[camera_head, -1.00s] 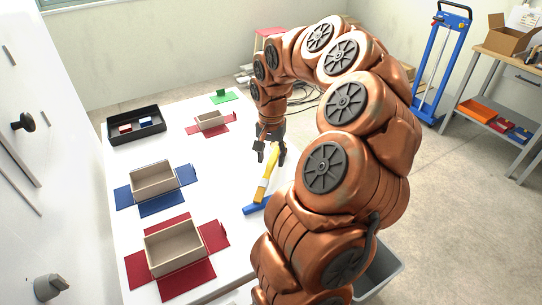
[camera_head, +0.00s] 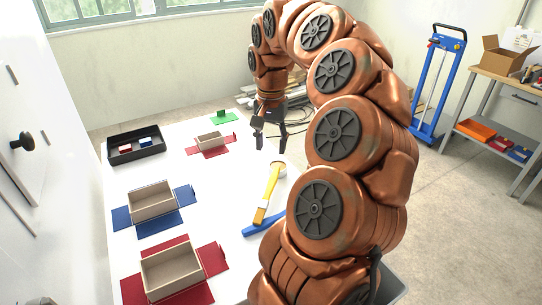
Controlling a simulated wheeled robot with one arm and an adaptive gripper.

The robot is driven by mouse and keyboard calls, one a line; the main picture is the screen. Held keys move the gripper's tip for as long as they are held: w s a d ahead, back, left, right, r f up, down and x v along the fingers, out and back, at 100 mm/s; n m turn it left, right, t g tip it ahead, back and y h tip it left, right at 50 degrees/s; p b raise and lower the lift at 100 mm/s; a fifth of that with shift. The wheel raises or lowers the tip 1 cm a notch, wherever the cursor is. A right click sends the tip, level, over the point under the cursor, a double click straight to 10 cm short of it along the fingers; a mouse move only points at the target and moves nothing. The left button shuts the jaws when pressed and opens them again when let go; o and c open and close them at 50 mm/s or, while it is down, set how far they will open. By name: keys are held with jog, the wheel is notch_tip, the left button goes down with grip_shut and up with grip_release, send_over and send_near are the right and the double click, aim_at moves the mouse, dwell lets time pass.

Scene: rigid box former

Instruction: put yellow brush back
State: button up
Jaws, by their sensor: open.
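The yellow brush (camera_head: 268,191) is at the right side of the white table, long and slanted, with a brownish-orange lower end. Its upper end meets a small pale round object (camera_head: 279,169); I cannot tell whether it is in it or in front of it. Its lower end is close to a blue bar (camera_head: 262,225), partly hidden by my arm; contact is unclear. My gripper (camera_head: 271,146) is open and empty, pointing down above the brush's upper end, with a visible gap between them.
Three beige boxes on red or blue sheets (camera_head: 152,201) stand on the left of the white table (camera_head: 228,182). A black tray (camera_head: 136,156) with small red and blue blocks and a green piece (camera_head: 223,117) are farther back. My arm blocks the right side.

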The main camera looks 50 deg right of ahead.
jog(key=shift+r, duration=0.7)
jog(key=shift+a, duration=0.1)
jog(key=s+a+f+n, duration=0.15)
jog(key=a+n, duration=0.25)
jog(key=a, duration=0.6)
jog(key=s+a+n, duration=0.2)
jog(key=a+n, duration=0.2)
jog(key=a, duration=0.7)
jog(key=s+a+f+n+g, duration=0.1)
jog(key=s+a+f+n, duration=0.1)
jog(key=s+a+f, duration=0.2)
jog(key=s+a+f+n, duration=0.2)
jog(key=s+a+f, duration=0.3)
jog(key=s, duration=0.6)
jog(key=shift+n+g, duration=0.4)
jog(key=shift+c, duration=0.2)
